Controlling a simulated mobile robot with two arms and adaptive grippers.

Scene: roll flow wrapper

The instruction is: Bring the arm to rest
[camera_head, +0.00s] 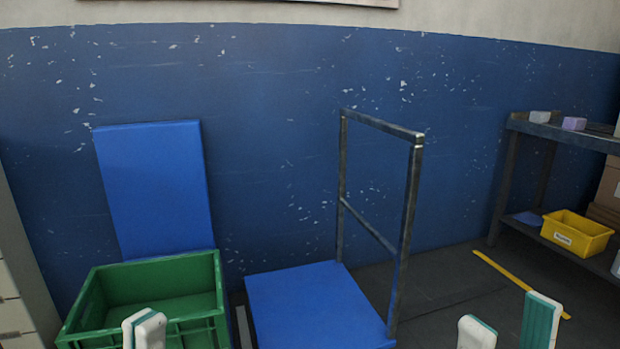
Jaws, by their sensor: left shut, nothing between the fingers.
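My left gripper (145,329) shows at the bottom left as white and teal fingertips closed together, in front of the green crate (190,268). It is empty. My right gripper (509,328) shows at the bottom right, its two white and teal fingers apart with nothing visible between them. Both arms and the rest of the grippers are below the picture edge.
A platform cart with a blue deck (315,308) and dark handle frame (408,215) stands in the middle. A blue panel (157,190) leans behind the crate. A shelf (565,133) at right holds a yellow bin (577,232). A yellow line (510,278) marks the floor.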

